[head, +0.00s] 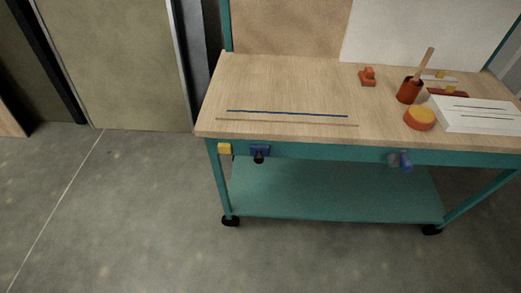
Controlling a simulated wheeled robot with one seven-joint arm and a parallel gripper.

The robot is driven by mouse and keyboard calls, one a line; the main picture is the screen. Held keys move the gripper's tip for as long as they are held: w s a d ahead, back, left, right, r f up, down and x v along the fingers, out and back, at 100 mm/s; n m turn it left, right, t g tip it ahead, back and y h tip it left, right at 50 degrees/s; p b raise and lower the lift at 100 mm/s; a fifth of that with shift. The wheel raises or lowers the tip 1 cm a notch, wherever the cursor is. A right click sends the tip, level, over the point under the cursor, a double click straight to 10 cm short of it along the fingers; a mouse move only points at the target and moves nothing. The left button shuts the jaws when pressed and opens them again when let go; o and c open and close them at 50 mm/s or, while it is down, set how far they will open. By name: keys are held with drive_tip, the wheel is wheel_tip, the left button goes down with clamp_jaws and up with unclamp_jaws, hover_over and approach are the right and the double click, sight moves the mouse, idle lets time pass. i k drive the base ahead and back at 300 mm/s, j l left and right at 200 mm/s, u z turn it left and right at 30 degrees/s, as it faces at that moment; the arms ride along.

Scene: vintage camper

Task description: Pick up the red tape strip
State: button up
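No strip that is clearly red tape stands out in the head view. A short dark red flat piece (448,92) lies at the right of the wooden tabletop (300,85), behind a white slab. It is too small to tell whether it is tape. A long thin blue strip (287,113) lies across the left front of the tabletop. A thin brownish strip (287,122) runs along just in front of it, apart from it. My gripper is not in view.
An orange-red cup (409,90) with a wooden handle, a round orange-yellow piece (419,118), a small orange-red object (367,76) and a white slab (475,114) stand on the right. A teal lower shelf (335,190) is empty. Floor (120,220) is clear at left.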

sight(449, 90)
drive_tip(key=i+l, duration=0.2)
drive_tip(key=l, duration=0.35)
drive_tip(key=i+l+u, duration=0.15)
drive_tip(key=l, duration=0.4)
drive_tip(key=i+l, duration=0.2)
drive_tip(key=l, duration=0.35)
drive_tip(key=i+l+u, duration=0.1)
drive_tip(key=l, duration=0.45)
drive_tip(key=i+l, duration=0.2)
drive_tip(key=l, duration=0.35)
drive_tip(key=i+l+u, duration=0.15)
drive_tip(key=l, duration=0.45)
drive_tip(key=i+l, duration=0.1)
drive_tip(key=l, duration=0.5)
drive_tip(key=i+l+u, duration=0.1)
drive_tip(key=l, duration=0.45)
drive_tip(key=i+l+u, duration=0.1)
drive_tip(key=l, duration=0.15)
drive_tip(key=i+l, duration=0.1)
drive_tip(key=l, duration=0.15)
drive_tip(key=u, duration=0.05)
